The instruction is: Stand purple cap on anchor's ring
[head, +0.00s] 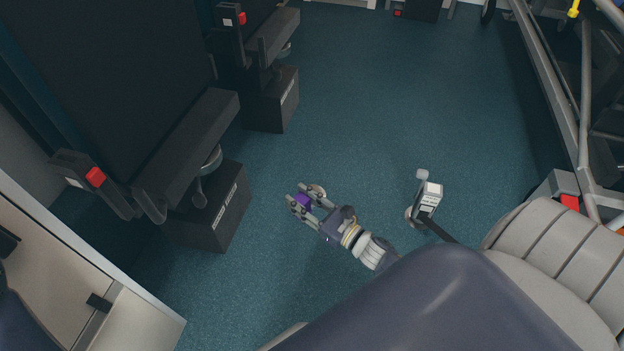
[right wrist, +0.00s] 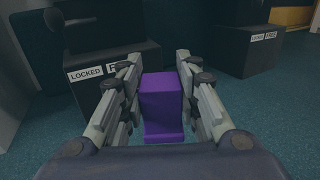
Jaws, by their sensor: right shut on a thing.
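My right gripper (head: 298,196) is shut on the purple cap (head: 302,202), above the blue floor. In the right wrist view the cap (right wrist: 162,103) is a purple block with a wider lower end, between the two fingers. A similar round piece (head: 410,214) lies at the foot of a grey-and-white upright device (head: 429,198). My left gripper is not in view.
Dark seat units stand at the left, with a black box (head: 212,208) nearest the gripper; it carries "LOCKED" and "FREE" labels (right wrist: 86,74). A dark strap (head: 436,231) runs from the upright device. Metal rails (head: 545,75) line the right.

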